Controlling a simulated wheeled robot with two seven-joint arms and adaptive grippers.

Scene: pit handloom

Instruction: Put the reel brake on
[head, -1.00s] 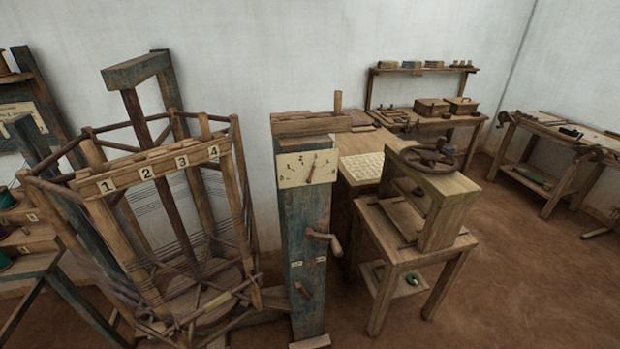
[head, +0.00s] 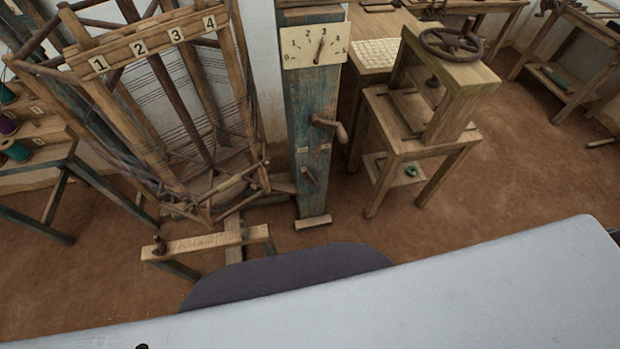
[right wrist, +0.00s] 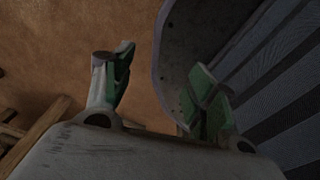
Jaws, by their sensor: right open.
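The reel (head: 150,100), a wooden frame with a plate numbered 1 to 4, stands at the left in the head view. Beside it is a blue post (head: 309,100) with a dial (head: 316,45) marked 0 to 5. A crank handle (head: 330,127) sticks out of the post, and a small lever (head: 308,174) sits lower between small pale labels. I cannot tell for certain which part is the brake. My right gripper (right wrist: 165,80) is open and empty in the right wrist view, over brown floor and part of my body. My left gripper is out of view.
A wooden stand with a spoked wheel (head: 450,43) is right of the post. A spool rack (head: 35,140) is at the far left.

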